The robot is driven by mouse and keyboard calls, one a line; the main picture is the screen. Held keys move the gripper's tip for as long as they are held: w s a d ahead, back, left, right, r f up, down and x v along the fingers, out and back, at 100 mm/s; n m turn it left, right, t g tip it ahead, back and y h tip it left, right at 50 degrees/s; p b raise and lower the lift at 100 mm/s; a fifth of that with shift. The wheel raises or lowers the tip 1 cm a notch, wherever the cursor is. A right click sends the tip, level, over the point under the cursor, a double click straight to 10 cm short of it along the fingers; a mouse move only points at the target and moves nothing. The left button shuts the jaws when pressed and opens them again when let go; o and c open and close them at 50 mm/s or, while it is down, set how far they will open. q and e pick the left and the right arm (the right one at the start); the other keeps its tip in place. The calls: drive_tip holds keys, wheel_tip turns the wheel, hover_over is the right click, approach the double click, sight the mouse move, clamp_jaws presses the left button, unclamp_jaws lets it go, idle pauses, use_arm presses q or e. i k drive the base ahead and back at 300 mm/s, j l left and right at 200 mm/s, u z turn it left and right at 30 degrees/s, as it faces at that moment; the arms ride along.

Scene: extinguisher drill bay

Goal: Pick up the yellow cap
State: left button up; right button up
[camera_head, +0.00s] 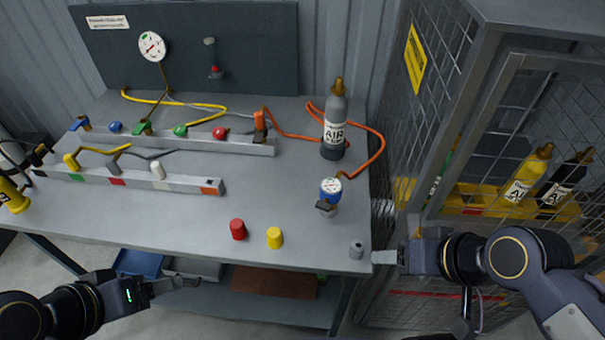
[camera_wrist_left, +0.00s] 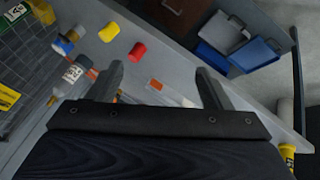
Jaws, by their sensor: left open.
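The yellow cap (camera_head: 275,238) stands near the front edge of the grey bench, just right of a red cap (camera_head: 238,229). My left gripper (camera_head: 186,282) is open and empty, in front of the bench edge, left of and apart from both caps. Its two spread fingers show in the left wrist view (camera_wrist_left: 160,70).
A blue gauge regulator (camera_head: 330,194) and a grey air cylinder (camera_head: 334,125) with an orange hose stand behind the caps on the right. Valve rails (camera_head: 135,181) cross the bench's left side. A mesh cage (camera_head: 480,120) is at right. The bench around the caps is clear.

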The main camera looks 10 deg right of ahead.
sight(275, 242)
drive_tip(key=l, duration=1.75)
